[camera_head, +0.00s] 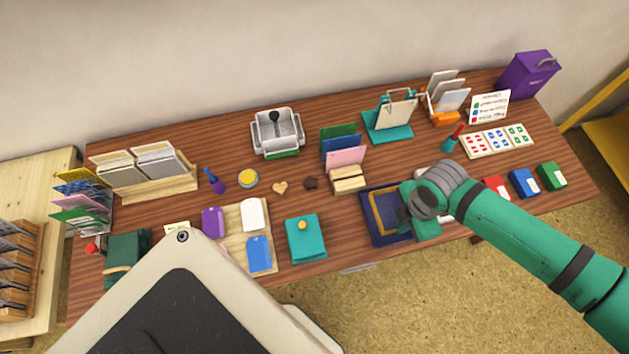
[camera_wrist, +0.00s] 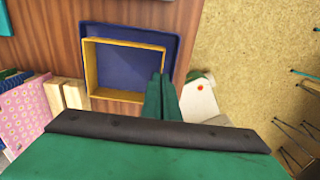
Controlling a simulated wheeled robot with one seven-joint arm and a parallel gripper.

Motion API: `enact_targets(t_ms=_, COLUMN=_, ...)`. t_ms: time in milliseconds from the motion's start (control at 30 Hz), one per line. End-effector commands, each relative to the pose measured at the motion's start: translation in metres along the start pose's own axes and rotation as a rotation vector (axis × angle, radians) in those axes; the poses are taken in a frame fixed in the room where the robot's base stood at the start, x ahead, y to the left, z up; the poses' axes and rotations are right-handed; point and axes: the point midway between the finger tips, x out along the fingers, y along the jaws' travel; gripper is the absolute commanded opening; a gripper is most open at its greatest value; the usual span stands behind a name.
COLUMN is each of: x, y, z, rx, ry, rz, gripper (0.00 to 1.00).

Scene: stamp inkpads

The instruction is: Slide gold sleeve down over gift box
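The gold sleeve (camera_head: 378,214) is a thin open rectangular frame at the front right of the table. It also shows in the wrist view (camera_wrist: 124,43), inside the outline of a larger dark blue tray-like piece (camera_wrist: 172,42). Dark blue surface fills the sleeve's opening; I cannot tell whether this is the gift box's top or the blue piece's floor. My gripper (camera_wrist: 162,98) has its two green fingers close together at the sleeve's near right corner, apparently pinching its right wall. The fingers hide that corner, and the wrist hides the sleeve's right side in the head view.
A teal box with a gold knob (camera_head: 305,246) lies left of the sleeve. Wooden blocks with upright cards (camera_head: 346,180) stand behind it. Red, blue (camera_head: 523,183) and green inkpads sit to the right. The table's front edge is close to the sleeve.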

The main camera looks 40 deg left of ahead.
Motion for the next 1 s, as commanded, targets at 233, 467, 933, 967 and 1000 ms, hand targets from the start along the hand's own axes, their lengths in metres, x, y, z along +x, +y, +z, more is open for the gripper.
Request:
enact_targets(t_ms=233, x=-0.013, y=0.0, z=0.0, rx=0.001, ry=0.0, rz=0.001, gripper=0.0)
enact_targets(t_ms=467, x=-0.025, y=0.0, z=0.0, rx=0.0, ry=-0.001, rz=0.001, gripper=0.0)
enact_targets(t_ms=933, x=-0.041, y=0.0, z=0.0, rx=-0.001, ry=0.0, rz=0.0, gripper=0.0)
enact_targets(t_ms=967, x=-0.041, y=0.0, z=0.0, rx=-0.001, ry=0.0, rz=0.0, gripper=0.0)
enact_targets(t_ms=1000, x=-0.041, y=0.0, z=0.0, rx=-0.001, ry=0.0, rz=0.0, gripper=0.0)
